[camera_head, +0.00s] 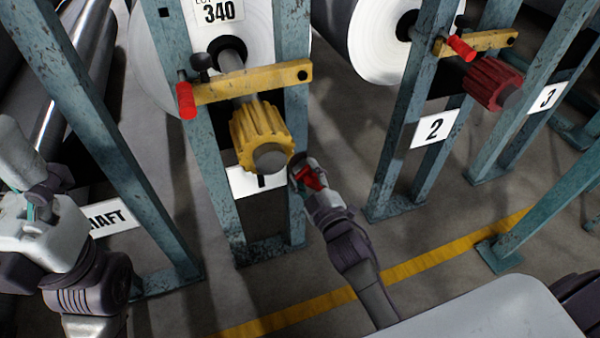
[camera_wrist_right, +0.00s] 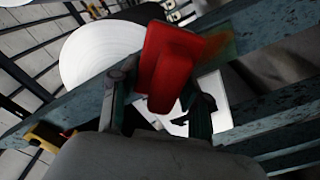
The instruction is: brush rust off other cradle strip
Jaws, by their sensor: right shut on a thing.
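My right gripper (camera_head: 306,178) is shut on a red block-shaped tool, taken to be the brush (camera_head: 313,179), at the teal post below the yellow cradle arm. In the right wrist view, the red brush (camera_wrist_right: 168,62) sits between the two fingertips. A brown rust patch (camera_wrist_right: 218,44) shows on a teal strip (camera_wrist_right: 262,28) just right of the brush; I cannot tell whether the brush touches it. The brush's working face is hidden. My left arm shows at the left edge of the head view, but its fingers cannot be made out.
A yellow fluted chuck (camera_head: 258,138) sticks out close to the right gripper, under a yellow bar (camera_head: 230,89) with a red handle (camera_head: 186,100). White paper rolls (camera_head: 378,45) hang behind. More teal posts (camera_head: 402,150) stand right. Floor with a yellow line (camera_head: 410,265) is open.

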